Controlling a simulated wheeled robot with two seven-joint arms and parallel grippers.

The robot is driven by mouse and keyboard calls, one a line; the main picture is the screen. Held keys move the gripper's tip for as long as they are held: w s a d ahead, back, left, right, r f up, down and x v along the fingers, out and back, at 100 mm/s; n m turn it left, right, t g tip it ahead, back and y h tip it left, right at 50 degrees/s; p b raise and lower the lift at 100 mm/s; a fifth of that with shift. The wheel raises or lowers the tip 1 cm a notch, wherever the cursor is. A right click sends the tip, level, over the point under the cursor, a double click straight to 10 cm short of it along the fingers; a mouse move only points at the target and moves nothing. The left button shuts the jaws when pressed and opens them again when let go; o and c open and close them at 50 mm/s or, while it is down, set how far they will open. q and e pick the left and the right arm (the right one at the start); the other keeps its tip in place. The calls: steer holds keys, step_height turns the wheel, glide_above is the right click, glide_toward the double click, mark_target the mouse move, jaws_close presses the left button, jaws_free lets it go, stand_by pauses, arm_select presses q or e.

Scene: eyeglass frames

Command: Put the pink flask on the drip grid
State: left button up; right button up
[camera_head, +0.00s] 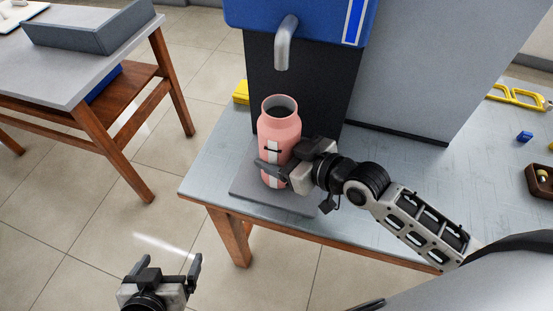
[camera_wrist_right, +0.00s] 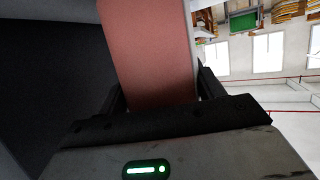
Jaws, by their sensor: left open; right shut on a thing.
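The pink flask (camera_head: 279,130) stands upright under the metal spout (camera_head: 286,42) of the blue and dark machine in the head view. It is over the grey drip grid (camera_head: 248,184), a flat slab on the table; I cannot tell whether its base touches the slab. My right gripper (camera_head: 287,172) is shut on the flask's lower part, coming from the right. In the right wrist view the flask (camera_wrist_right: 150,50) fills the space between the fingers (camera_wrist_right: 158,98). My left gripper (camera_head: 166,268) is open and empty, low over the floor at the left.
The machine (camera_head: 300,95) stands behind the flask, with a large grey box (camera_head: 430,70) to its right. Yellow-framed glasses (camera_head: 515,97), a small blue block (camera_head: 524,137) and a wooden tray (camera_head: 538,188) lie at the right. Another table (camera_head: 85,65) stands at the left.

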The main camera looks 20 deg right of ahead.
steer(key=shift+s+f, duration=0.1)
steer(key=shift+f, duration=0.3)
steer(key=shift+r, duration=0.15)
steer(key=o, duration=0.9)
steer(key=shift+f, duration=0.25)
steer(key=o, duration=0.3)
steer(key=shift+o, duration=0.2)
